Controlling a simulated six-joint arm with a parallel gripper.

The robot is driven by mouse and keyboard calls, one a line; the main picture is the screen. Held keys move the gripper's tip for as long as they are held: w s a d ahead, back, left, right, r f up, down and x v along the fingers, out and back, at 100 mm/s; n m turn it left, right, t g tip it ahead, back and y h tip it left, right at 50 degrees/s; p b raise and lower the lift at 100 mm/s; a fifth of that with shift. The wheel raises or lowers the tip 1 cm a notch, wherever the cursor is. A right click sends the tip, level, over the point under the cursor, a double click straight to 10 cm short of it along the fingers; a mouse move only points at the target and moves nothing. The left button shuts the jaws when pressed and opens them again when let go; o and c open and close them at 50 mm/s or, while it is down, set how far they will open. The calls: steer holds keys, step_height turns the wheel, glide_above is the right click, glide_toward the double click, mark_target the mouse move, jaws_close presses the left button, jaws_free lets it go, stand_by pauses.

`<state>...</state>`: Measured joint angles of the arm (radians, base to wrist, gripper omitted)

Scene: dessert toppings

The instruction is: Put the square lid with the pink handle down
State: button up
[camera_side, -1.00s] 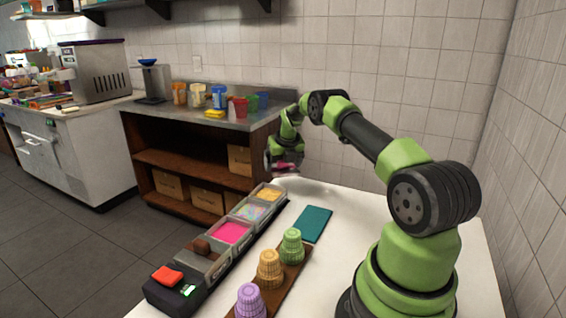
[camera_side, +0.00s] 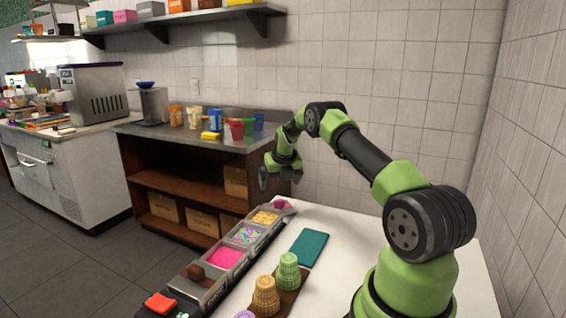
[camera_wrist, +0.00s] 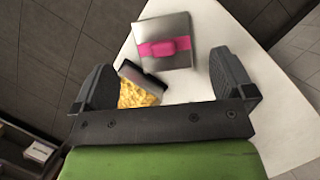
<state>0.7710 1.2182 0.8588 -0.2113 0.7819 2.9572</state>
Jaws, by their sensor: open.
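The square lid (camera_wrist: 182,57) is silver-grey with a pink band and a pink handle (camera_wrist: 165,46). In the wrist view it lies flat on the white table, apart from my gripper and beyond its fingertips. In the side view the lid's pink handle (camera_side: 282,204) shows at the table's far end, just past the last topping bin. My gripper (camera_wrist: 165,78) is open and empty, with its two dark fingers wide apart. In the side view my gripper (camera_side: 277,180) hangs above and a little left of the lid.
A row of topping bins runs along the table's left edge: yellow bits (camera_side: 264,218), sprinkles (camera_side: 246,235) and pink topping (camera_side: 226,257). A teal mat (camera_side: 309,247) and a wooden board with stacked cones (camera_side: 288,272) lie nearby. The table (camera_side: 345,225) is clear right of the mat.

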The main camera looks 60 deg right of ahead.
steer(key=v, duration=1)
steer(key=s+a+r+n+t+y, duration=0.1)
steer(key=a+r+n, duration=0.6)
steer(key=a+n, duration=0.25)
steer(key=s+a+r+n+t+y, duration=0.1)
steer(key=a+r+n, duration=0.5)
steer(key=a+n, duration=0.3)
steer(key=s+a+n+t+y, duration=0.2)
steer(key=s+a+n+y, duration=0.1)
steer(key=s+a+n, duration=1.3)
steer(key=s+n, duration=0.1)
steer(key=n, duration=0.5)
steer(key=shift+a, duration=0.35)
